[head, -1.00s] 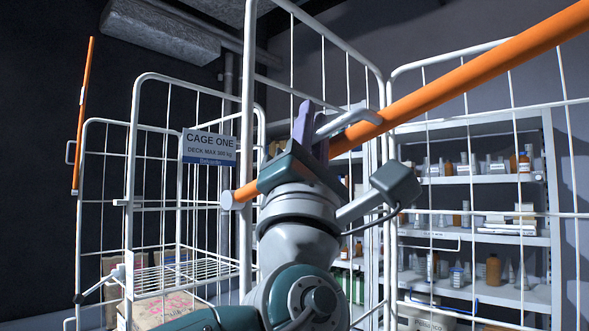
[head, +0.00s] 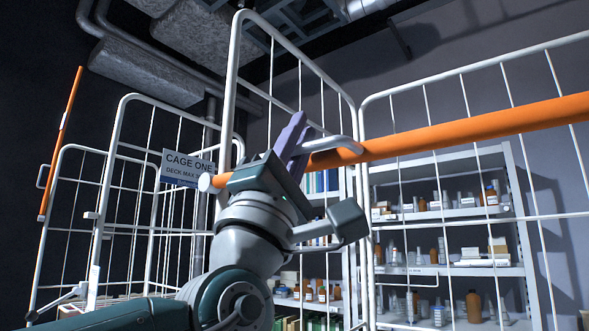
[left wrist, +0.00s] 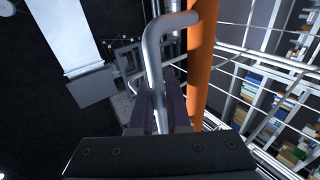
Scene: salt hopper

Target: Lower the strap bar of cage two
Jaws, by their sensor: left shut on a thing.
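The orange strap bar (head: 470,132) runs across the front of the nearer white wire cage (head: 234,75), sloping slightly up from its left end to the right picture edge. A grey bent handle (head: 335,140) joins it near the left end. My left gripper (head: 293,140) is shut on this handle, its purple fingers around it. In the left wrist view, the handle (left wrist: 152,50) passes between the fingers (left wrist: 161,108), with the orange bar (left wrist: 201,65) beside it. The bar's right end is out of view. My right gripper is not in view.
A cage with the sign CAGE ONE (head: 187,168) stands at left, with another orange bar (head: 61,145) nearly upright beside it. Shelves with bottles and boxes (head: 447,213) stand behind the nearer cage. Ducts and pipes (head: 185,35) hang overhead.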

